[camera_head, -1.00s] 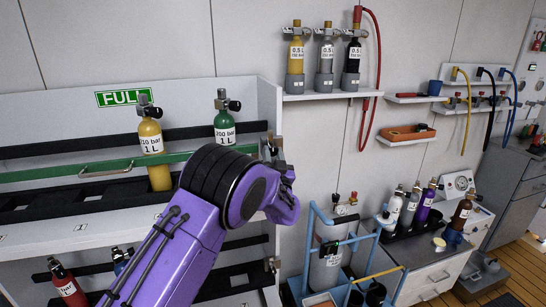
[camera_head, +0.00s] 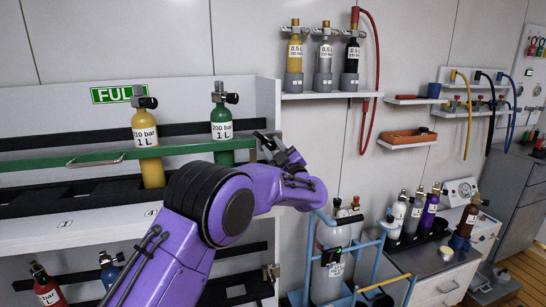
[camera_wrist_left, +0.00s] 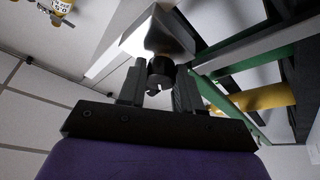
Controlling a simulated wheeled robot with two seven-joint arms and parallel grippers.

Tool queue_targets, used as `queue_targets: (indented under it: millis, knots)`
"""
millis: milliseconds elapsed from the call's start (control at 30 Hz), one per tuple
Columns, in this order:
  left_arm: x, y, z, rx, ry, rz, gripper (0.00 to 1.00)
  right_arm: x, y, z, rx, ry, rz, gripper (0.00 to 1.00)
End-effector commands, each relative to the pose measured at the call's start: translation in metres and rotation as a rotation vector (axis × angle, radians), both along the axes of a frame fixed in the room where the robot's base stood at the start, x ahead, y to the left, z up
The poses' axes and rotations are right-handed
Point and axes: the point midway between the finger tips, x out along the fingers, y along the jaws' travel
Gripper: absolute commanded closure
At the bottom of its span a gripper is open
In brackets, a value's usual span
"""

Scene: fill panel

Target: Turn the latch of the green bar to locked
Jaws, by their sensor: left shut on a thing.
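The green bar (camera_head: 110,158) runs across the front of the upper FULL rack, in front of a yellow cylinder (camera_head: 151,170) and a green cylinder (camera_head: 222,128). Its right end meets my left gripper (camera_head: 275,146) by the rack's right side wall. In the left wrist view, my two fingers (camera_wrist_left: 160,90) are shut on a dark round latch knob (camera_wrist_left: 160,70), with a pale plate behind it. The green bar (camera_wrist_left: 235,49) shows to the right there. The gripper hides most of the latch in the head view, so I cannot tell its turn. My right gripper is out of view.
The rack's white right side wall (camera_head: 268,103) stands close beside the gripper. A blue cart (camera_head: 308,262) with a grey cylinder (camera_head: 327,275) stands right of my arm. A shelf (camera_head: 325,95) with small cylinders hangs above.

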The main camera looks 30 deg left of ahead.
Motion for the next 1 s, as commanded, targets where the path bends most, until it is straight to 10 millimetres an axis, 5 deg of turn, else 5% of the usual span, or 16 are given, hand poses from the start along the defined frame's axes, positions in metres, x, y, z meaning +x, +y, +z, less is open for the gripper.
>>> queue_targets:
  millis: [600, 1000]
  knots:
    - [0.002, -0.002, 0.000, -0.346, -0.402, 0.001, 0.97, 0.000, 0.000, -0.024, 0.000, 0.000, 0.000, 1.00]
    - [0.002, -0.002, 0.002, -0.448, -0.520, 0.001, 0.97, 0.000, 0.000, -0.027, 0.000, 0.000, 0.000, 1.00]
